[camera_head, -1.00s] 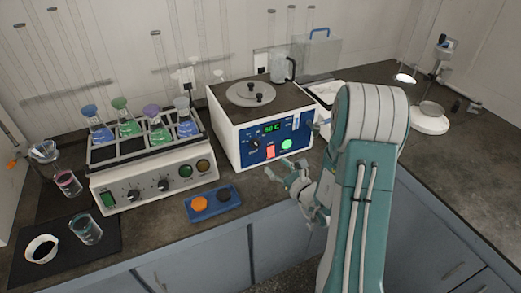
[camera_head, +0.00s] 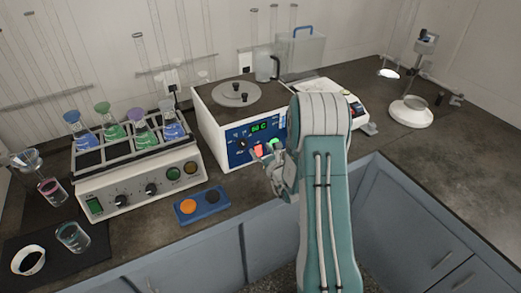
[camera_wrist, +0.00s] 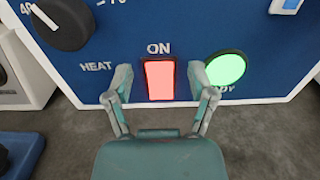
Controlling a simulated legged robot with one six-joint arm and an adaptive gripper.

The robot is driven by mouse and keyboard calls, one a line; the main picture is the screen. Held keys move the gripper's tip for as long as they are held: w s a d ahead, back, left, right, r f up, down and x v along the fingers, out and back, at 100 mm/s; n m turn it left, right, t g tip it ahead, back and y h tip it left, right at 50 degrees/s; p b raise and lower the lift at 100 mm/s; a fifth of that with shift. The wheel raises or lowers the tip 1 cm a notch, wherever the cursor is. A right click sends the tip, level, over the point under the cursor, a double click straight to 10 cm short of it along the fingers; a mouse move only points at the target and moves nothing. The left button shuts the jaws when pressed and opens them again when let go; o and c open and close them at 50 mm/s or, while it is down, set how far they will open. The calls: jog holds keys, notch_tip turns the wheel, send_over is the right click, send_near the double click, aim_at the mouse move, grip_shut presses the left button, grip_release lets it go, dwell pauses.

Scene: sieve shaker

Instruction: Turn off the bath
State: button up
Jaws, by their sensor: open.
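The bath (camera_head: 215,120) is a white box with a blue front panel, and its green display (camera_head: 259,127) reads about 60 C. On the panel, a lit red rocker switch (camera_wrist: 160,80) sits under the word ON, with a round green light (camera_wrist: 226,69) to its right and a black knob (camera_wrist: 62,22) up to its left. In the wrist view my gripper (camera_wrist: 160,84) is open, with one finger on each side of the red switch. Whether the fingers touch the panel cannot be told. In the head view the gripper is in front of the panel and partly hides it.
A shaker (camera_head: 150,185) with several coloured flasks stands to the left. A blue block (camera_head: 222,208) with orange and dark discs lies near the front edge. Beakers stand on a dark mat at far left.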

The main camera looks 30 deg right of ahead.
jog(key=shift+w, duration=0.2)
grip_shut()
jog(key=shift+s+f+t, duration=0.15)
jog(key=shift+t, duration=0.7)
jog(key=shift+s+f+t, duration=0.1)
jog(key=shift+f+t, duration=0.05)
jog(key=shift+t, duration=0.7)
